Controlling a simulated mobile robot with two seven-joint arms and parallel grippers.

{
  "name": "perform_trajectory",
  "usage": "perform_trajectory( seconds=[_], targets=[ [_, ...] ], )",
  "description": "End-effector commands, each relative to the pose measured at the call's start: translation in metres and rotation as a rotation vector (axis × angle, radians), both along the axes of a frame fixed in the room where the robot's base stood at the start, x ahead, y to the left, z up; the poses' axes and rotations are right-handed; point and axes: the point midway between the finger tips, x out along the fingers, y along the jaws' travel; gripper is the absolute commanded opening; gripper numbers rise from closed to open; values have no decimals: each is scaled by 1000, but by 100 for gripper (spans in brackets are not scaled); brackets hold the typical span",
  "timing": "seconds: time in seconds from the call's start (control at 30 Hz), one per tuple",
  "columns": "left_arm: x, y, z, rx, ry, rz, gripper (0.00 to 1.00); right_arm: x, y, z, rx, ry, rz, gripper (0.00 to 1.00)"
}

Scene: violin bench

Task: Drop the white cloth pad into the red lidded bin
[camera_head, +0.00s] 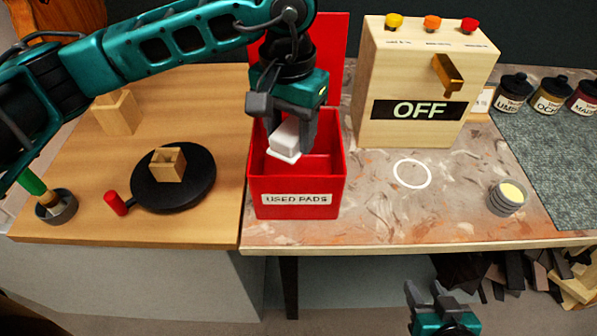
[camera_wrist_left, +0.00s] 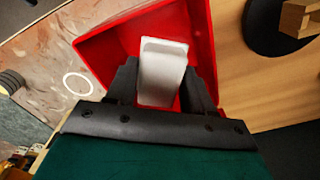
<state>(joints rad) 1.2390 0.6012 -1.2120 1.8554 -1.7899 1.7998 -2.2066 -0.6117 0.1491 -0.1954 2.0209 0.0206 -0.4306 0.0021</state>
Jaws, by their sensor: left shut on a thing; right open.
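The white cloth pad (camera_head: 284,140) is between the fingers of my left gripper (camera_head: 282,132), which is shut on it. It also shows in the left wrist view (camera_wrist_left: 162,70). The pad is over the open mouth of the red bin (camera_head: 262,185), which is labelled "USED PADS". The bin's red lid (camera_head: 333,50) stands up at the back. My left gripper hides part of the bin's inside. My right gripper (camera_head: 440,292) is open and empty, low in front of the bench.
A wooden box (camera_head: 415,75) marked "OFF" with a brass lever stands right of the bin. A black turntable (camera_head: 200,185) with a red handle is to the left. Labelled jars (camera_head: 548,97) and a round tin (camera_head: 507,198) are at the right. Bench around the white ring (camera_head: 412,186) is clear.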

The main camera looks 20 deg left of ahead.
Motion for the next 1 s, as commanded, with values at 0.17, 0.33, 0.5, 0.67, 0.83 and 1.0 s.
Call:
perform_trajectory(
  seconds=[0.17,0.33,0.5,0.67,0.83,1.0],
  targets=[
    [0,0,-8,-1,-1,1,28,6,4,6,7,-16,6,43],
    [0,0,-7,-1,-1,1,28,8,5,8,8,-21,7,43],
    [0,0,-7,-1,-1,1,67,8,5,8,8,-21,7,43],
    [0,0,-7,-1,-1,1,82,8,4,7,8,-21,7,43],
    [0,0,-7,-1,-1,1,82,7,4,6,8,-20,5,43],
    [1,0,1,-1,-3,1,82,5,2,5,6,-14,3,43]
  ],
)
